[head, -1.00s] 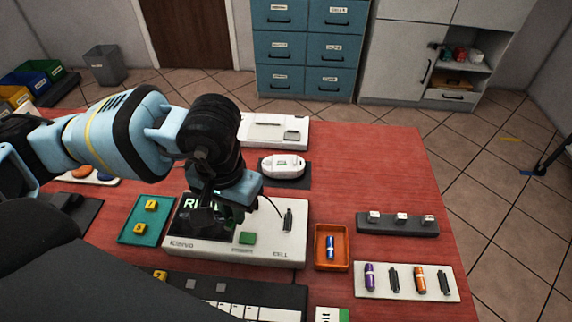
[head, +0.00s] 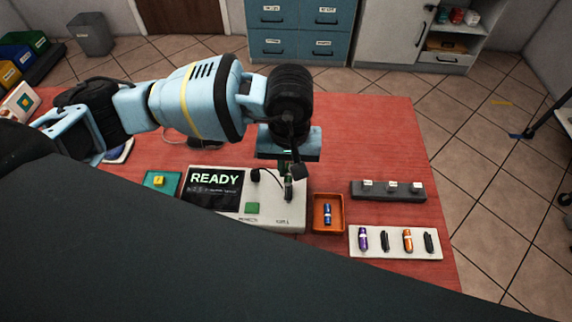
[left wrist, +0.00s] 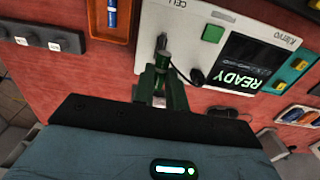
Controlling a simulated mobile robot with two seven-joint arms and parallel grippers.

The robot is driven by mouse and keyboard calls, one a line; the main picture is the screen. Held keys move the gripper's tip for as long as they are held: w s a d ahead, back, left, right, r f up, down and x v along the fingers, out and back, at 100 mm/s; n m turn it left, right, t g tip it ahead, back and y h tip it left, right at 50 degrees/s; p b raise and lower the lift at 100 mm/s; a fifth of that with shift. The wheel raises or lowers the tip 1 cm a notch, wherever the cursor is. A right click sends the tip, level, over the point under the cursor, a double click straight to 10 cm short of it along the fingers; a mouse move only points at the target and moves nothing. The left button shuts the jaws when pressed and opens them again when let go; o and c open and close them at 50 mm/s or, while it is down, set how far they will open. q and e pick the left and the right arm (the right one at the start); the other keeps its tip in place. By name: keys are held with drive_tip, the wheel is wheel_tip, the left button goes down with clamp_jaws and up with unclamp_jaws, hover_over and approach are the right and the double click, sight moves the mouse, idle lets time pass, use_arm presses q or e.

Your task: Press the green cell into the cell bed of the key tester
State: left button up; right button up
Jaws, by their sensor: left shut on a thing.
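The key tester (head: 270,216) is a pale box with a lit screen (head: 214,190) reading READY and a green square button (head: 252,208). Its cell bed (head: 288,190) is a dark narrow slot near the right end; it also shows in the left wrist view (left wrist: 162,44). My left gripper (head: 287,172) is right over the bed, pointing down. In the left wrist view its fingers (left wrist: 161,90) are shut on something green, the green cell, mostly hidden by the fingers. Whether the cell touches the bed I cannot tell. My right gripper is not in view.
An orange tray (head: 318,226) holding a blue cell (head: 327,214) stands just right of the tester. A white rack (head: 374,252) holds purple and orange cells beside dark slots. A grey key block (head: 387,195) lies behind it. A thin black cable arcs beside the bed.

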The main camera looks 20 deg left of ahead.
sight(288, 192)
use_arm(q)
drive_tip(key=shift+f, duration=0.35)
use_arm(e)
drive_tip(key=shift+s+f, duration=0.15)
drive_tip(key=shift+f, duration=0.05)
